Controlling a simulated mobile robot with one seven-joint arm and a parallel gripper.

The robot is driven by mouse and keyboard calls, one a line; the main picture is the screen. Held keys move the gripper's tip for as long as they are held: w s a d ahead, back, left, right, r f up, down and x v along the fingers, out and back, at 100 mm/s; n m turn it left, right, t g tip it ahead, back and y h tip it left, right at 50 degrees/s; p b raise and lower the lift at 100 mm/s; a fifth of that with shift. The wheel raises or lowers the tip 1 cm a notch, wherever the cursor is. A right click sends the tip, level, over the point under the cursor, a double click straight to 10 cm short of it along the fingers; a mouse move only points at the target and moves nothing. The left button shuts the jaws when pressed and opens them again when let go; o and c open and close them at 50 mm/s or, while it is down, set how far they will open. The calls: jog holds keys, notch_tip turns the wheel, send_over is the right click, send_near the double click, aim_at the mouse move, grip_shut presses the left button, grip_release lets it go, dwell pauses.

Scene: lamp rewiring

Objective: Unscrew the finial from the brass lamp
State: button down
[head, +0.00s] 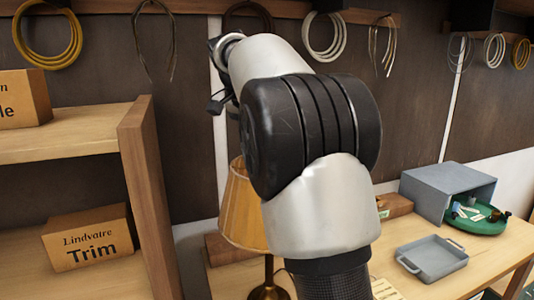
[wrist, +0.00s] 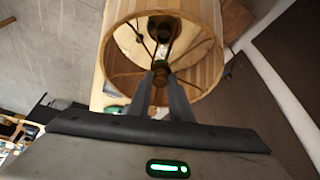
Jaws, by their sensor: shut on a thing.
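The brass lamp (head: 269,277) stands on the workbench in the head view, partly hidden behind my arm. Its tan shade (head: 240,208) shows left of the arm. The wrist view looks into the round shade (wrist: 207,35) from its open top, with thin metal spokes meeting at the middle. My gripper (wrist: 160,74) is there, its two dark fingers shut on the small finial (wrist: 160,67) at the hub. The finial is mostly hidden between the fingertips. In the head view my arm covers the finial and fingers.
A wooden shelf with Lindvatre boxes (head: 88,238) stands at the left. A grey tray (head: 432,258), a grey open box (head: 446,188) and a green dish (head: 478,222) sit on the bench (head: 490,262) at the right. Coiled cords (head: 324,37) hang on the wall behind.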

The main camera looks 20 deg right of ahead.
jog(key=shift+s+d+f+n+t+b, duration=0.1)
jog(key=shift+n+t+b, duration=0.2)
jog(key=shift+n, duration=0.25)
jog(key=shift+f+n+t+b, duration=0.1)
jog(key=shift+n+t+b, duration=0.1)
jog(key=shift+n+b, duration=0.3)
jog(key=n, duration=0.2)
jog(key=n+t+y, duration=0.1)
jog(key=n, duration=0.1)
jog(key=shift+s+d+r+n+y, duration=0.15)
jog(key=shift+r+n+y, duration=0.05)
jog(key=shift+n+y, duration=0.4)
jog(key=shift+n, duration=0.35)
